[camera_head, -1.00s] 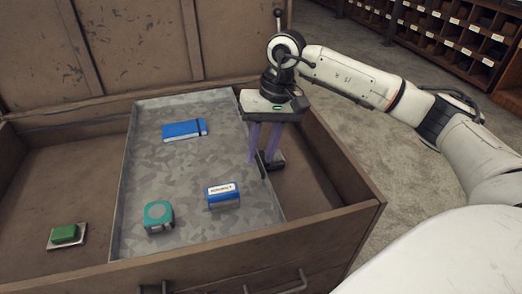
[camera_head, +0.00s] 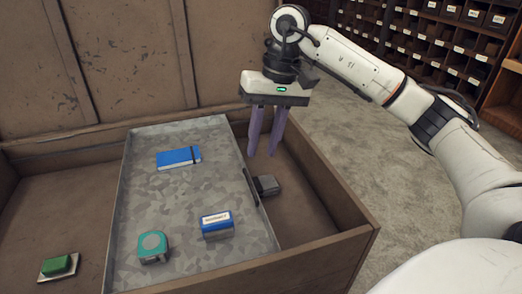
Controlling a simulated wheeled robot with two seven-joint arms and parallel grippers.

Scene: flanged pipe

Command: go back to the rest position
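My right gripper (camera_head: 263,152) hangs above the right part of the wooden chest, its two purple fingers pointing down. The fingers stand apart with nothing between them. A small dark block (camera_head: 267,185) lies below and in front of the fingertips, beside the right wall of the metal tray (camera_head: 190,204), apart from the gripper. My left gripper is not in view.
The wooden chest (camera_head: 352,240) is open, its lid upright behind. In the tray lie a blue notebook (camera_head: 178,157), a teal tape measure (camera_head: 152,247) and a blue-and-white box (camera_head: 216,224). A green block (camera_head: 60,265) lies left. Shelves (camera_head: 440,50) stand back right.

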